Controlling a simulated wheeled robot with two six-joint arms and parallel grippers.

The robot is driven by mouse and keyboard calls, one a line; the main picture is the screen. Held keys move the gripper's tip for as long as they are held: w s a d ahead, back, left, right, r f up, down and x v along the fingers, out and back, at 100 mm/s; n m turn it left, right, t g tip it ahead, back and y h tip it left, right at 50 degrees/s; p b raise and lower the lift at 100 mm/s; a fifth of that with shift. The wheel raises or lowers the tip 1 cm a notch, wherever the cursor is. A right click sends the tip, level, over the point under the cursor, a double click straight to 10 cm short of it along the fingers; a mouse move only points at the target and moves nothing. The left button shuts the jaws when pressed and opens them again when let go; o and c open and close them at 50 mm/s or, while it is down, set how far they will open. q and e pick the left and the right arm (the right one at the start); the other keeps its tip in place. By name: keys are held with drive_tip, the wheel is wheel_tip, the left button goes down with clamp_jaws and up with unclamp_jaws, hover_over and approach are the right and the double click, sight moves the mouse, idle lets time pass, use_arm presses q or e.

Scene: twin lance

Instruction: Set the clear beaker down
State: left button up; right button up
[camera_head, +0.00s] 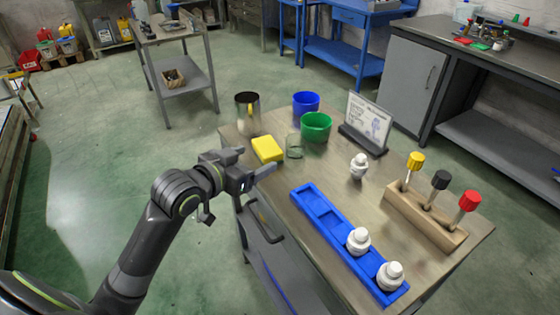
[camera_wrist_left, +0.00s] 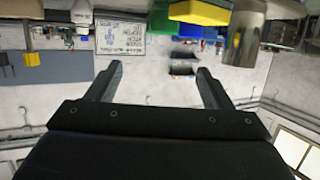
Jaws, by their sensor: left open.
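The clear beaker (camera_head: 294,147) stands upright on the workbench (camera_head: 400,200), between the yellow sponge and the green tub in the head view. My left gripper (camera_head: 256,166) is open with nothing between its fingers, near the bench's left edge. It is apart from the beaker, to its lower left in the picture. The open fingers also show in the left wrist view (camera_wrist_left: 160,70). I cannot pick out the beaker clearly in the left wrist view. My right gripper is not in view.
A wooden rack (camera_head: 425,215) holds three tools.

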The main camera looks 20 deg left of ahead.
use_arm(q)
drive_tip(key=x, duration=0.5)
drive_tip(key=shift+w+a+f, duration=0.2)
drive_tip(key=shift+w+f, duration=0.05)
drive_tip(key=shift+w, duration=0.1)
approach(300, 137)
drive_tip(key=shift+x, duration=2.6)
drive_tip(key=shift+d, duration=0.1)
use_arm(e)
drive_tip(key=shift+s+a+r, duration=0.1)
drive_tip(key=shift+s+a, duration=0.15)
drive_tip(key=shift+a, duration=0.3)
use_arm(q)
drive_tip(key=c, duration=1.1)
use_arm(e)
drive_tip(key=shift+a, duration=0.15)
